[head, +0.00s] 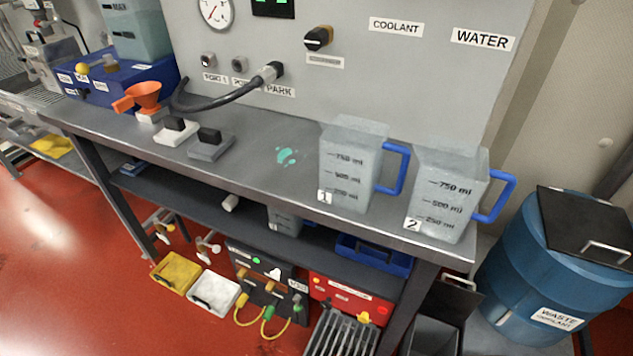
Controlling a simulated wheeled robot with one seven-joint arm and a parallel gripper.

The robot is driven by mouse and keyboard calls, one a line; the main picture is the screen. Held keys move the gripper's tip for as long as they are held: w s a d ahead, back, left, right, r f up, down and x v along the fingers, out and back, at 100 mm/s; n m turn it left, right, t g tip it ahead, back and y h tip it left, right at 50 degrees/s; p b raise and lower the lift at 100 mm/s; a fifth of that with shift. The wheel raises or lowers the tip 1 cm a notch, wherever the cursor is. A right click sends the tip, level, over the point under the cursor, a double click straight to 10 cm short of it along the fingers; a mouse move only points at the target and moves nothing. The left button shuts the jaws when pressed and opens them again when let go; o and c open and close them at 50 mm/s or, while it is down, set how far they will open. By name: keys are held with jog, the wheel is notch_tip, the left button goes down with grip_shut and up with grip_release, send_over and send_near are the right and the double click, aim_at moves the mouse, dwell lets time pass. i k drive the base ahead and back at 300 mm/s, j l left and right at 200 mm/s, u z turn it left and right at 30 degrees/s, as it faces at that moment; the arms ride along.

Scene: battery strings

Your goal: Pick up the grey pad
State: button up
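The grey pad (210,148) lies on the metal bench top, left of the middle, with a black block-shaped grip on its upper side. A similar white pad (176,133) with a black grip lies just to its left, close beside it. My gripper is not in this view.
Right of the grey pad are a teal spill (286,156) and two measuring jugs, jug 1 (345,165) and jug 2 (437,190). A grey cable (225,99) hangs from the panel behind. The bench's front edge (250,193) is close.

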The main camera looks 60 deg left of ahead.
aim_at(212, 144)
jog(key=u, duration=1.95)
